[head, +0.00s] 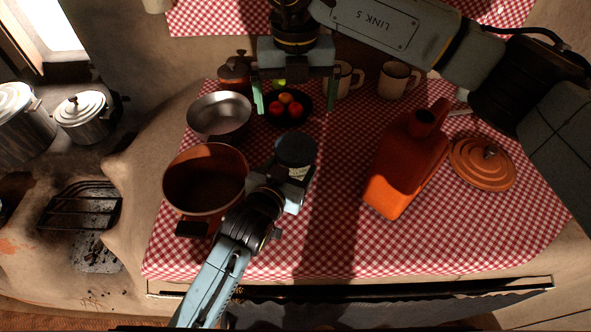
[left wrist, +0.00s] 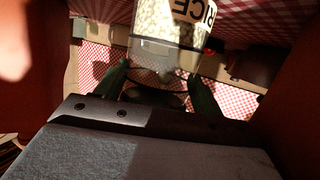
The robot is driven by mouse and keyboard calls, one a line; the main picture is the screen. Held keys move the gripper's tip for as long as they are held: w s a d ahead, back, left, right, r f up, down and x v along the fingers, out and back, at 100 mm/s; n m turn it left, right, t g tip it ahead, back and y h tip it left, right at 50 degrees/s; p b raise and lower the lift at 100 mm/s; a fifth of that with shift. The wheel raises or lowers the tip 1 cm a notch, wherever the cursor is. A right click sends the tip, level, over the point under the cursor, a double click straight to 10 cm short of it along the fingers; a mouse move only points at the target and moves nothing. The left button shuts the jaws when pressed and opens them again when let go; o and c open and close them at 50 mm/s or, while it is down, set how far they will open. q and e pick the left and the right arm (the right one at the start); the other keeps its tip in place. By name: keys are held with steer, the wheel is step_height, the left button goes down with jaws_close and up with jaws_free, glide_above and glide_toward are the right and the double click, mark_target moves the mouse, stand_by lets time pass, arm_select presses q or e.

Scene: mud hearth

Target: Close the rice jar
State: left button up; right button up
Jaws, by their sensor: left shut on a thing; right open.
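The rice jar shows in the left wrist view (left wrist: 165,30). It is clear, holds pale grains and has a label reading RICE, upside down there. A dark round lid (head: 295,149) covers its top as seen from the head. My left gripper (left wrist: 158,88) has its green fingers on both sides of the dark lid (left wrist: 155,98), shut on it at the jar's mouth. I cannot tell whether the lid touches the rim. My right gripper (head: 295,98) is open and empty, its fingers apart above the fruit bowl.
A dark bowl (head: 265,118) of fruit lies beyond the jar. An orange pot (head: 205,180) and a metal bowl (head: 219,115) are left. An orange bottle (head: 408,160), orange lid (head: 483,163) and mugs (head: 394,80) are right. The front middle of the checked cloth (head: 300,250) is clear.

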steer(key=shift+r, duration=0.4)
arm_select(q)
steer(key=o, duration=2)
steer(key=shift+c, duration=0.2)
steer(key=p+v, duration=0.2)
steer(key=v, duration=1.1)
steer(key=shift+s, duration=0.25)
arm_select(e)
step_height(320, 180, up, 2)
